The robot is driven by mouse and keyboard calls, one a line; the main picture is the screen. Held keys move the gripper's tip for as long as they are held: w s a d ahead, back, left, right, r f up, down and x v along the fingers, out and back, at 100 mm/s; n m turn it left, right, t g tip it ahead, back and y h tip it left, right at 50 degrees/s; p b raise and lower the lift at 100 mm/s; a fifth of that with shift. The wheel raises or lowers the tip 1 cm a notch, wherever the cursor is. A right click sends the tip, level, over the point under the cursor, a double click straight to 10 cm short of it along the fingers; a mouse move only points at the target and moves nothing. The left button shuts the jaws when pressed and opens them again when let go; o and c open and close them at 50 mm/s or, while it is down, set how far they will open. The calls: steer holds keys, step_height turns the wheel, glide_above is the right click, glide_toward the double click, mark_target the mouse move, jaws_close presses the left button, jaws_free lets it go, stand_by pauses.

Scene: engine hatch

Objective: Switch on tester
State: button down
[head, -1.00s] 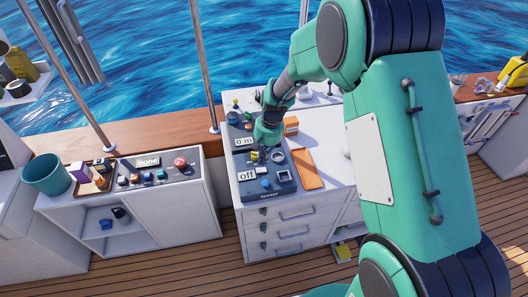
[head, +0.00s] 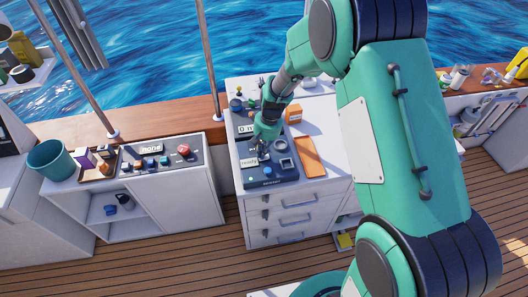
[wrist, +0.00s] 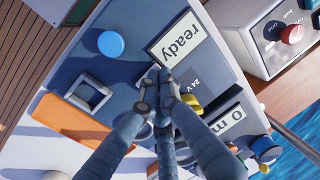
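The tester (head: 272,181) is a dark blue-grey panel on the white drawer cabinet, and it also fills much of the wrist view (wrist: 135,22). Its display (head: 249,161) reads "ready", legible in the wrist view (wrist: 181,41). A round blue button (wrist: 111,43) and a square framed rocker switch (wrist: 90,93) are on its face. My gripper (wrist: 160,74) has its fingers drawn together at the panel, just beside the display's edge. The fingers cover what lies under them, so contact is hard to tell. A yellow part (wrist: 191,103) marked near "24 V" shows beside them.
Another unit with a "0 m" display (head: 246,129) stands behind the tester. An orange tray (head: 309,157) lies to its right, with an orange box (head: 293,114) behind. A separate panel (head: 186,164) reading "none", with a red knob, stands left across a gap.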

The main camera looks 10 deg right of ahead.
steer(key=shift+s+a+f, duration=0.15)
steer(key=shift+s+f, duration=0.05)
steer(key=shift+f, duration=0.2)
steer(key=shift+s+f, duration=0.1)
steer(key=shift+s+d+f, duration=0.15)
steer(key=shift+d, duration=0.05)
steer(key=shift+s+d+f, duration=0.1)
steer(key=shift+d, duration=0.65)
steer(key=shift+r+p, duration=0.3)
steer(key=shift+r, duration=0.4)
step_height(320, 180, up, 14)
steer(key=w+d+p, duration=0.1)
steer(key=d+p, duration=0.1)
steer(key=shift+a, duration=0.2)
